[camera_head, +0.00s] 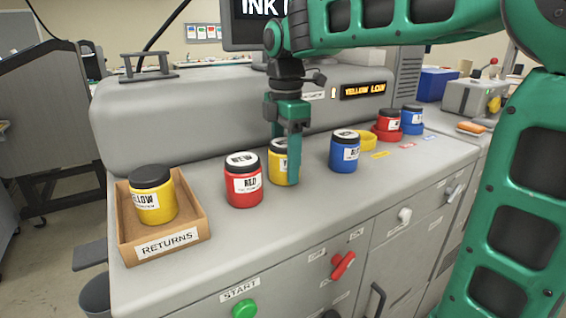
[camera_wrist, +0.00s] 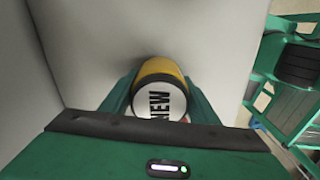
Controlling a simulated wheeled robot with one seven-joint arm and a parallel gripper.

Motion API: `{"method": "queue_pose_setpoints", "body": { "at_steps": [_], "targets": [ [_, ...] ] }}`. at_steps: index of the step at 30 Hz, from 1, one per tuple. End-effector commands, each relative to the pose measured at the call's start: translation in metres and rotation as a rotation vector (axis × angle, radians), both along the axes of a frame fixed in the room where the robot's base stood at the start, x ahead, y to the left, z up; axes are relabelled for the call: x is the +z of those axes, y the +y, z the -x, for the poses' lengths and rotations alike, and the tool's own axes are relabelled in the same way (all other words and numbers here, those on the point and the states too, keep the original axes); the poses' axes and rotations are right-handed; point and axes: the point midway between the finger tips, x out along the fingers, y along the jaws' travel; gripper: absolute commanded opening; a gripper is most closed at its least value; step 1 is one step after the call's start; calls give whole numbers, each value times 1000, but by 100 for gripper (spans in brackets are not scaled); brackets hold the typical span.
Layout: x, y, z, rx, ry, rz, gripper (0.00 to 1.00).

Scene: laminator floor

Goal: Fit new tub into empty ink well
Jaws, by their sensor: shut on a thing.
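My gripper (camera_head: 288,150) is shut on the new yellow tub (camera_head: 277,162), which stands between the red and blue tubs on the machine's grey top. Its white lid marked NEW (camera_wrist: 160,108) shows between the fingers in the wrist view. I cannot tell whether it touches the surface. The empty ink well is the yellow ring (camera_head: 366,141), right of the blue tub, with a yellow label in front. Beside it, a red tub (camera_head: 387,122) and a blue tub (camera_head: 411,118) sit in their wells. Another yellow tub (camera_head: 153,197) stands in the returns box.
A new red tub (camera_head: 243,182) stands just left of the held tub. A new blue tub (camera_head: 344,152) stands between it and the yellow well. The cardboard returns box (camera_head: 166,243) is at the left end. A lit display reads YELLOW LOW (camera_head: 363,90).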

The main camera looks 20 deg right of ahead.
Motion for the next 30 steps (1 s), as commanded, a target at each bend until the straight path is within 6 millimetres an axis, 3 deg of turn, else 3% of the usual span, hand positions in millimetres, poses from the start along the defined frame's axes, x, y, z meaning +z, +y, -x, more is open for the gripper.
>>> {"method": "queue_pose_setpoints", "body": {
  "at_steps": [8, 9, 11, 23, 30],
  "targets": [
    [-1, 0, 0, 0, -1, 0, 24],
    [-2, 0, 0, 0, -1, 0, 62],
    [-1, 0, 0, 0, -1, 0, 74],
    [5, 0, -1, 0, -1, 0, 74],
    [45, 0, -1, 0, -5, 0, 74]
  ]
}}
